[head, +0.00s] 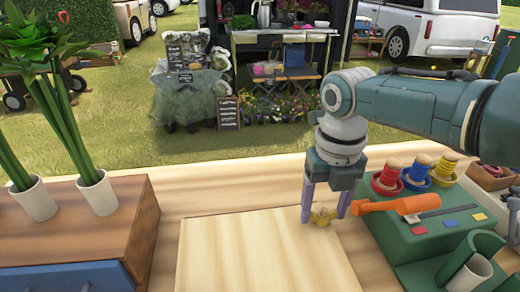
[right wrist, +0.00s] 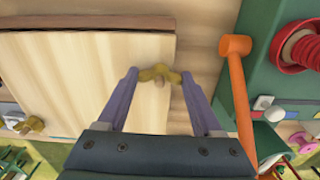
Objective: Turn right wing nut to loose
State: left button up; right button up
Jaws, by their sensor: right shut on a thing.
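The right wing nut (head: 321,216) is small and brass-yellow and sits at the far right corner of a pale wooden board (head: 250,255). In the right wrist view the wing nut (right wrist: 160,72) shows its two wings spread sideways on a wooden stud. My right gripper (head: 325,212) points straight down over it. Its purple fingers stand on either side of the nut, and the tips touch the wings in the right wrist view. A second wing nut (right wrist: 32,125) shows at the left of that view. My left gripper is not in view.
An orange-handled tool (head: 395,206) lies close to the right of my gripper, on a green tray (head: 400,235) with red, blue and yellow spools. Two white pots (head: 98,195) with green stems stand on a wooden drawer unit at the left.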

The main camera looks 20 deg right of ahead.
aim_at(324, 212)
jog(key=shift+n, duration=0.4)
jog(key=o, duration=1.4)
jog(key=shift+c, duration=0.2)
jog(key=shift+r, duration=0.2)
notch_tip(324, 212, up, 8)
jog(key=p, duration=0.3)
jog(key=shift+r, duration=0.75)
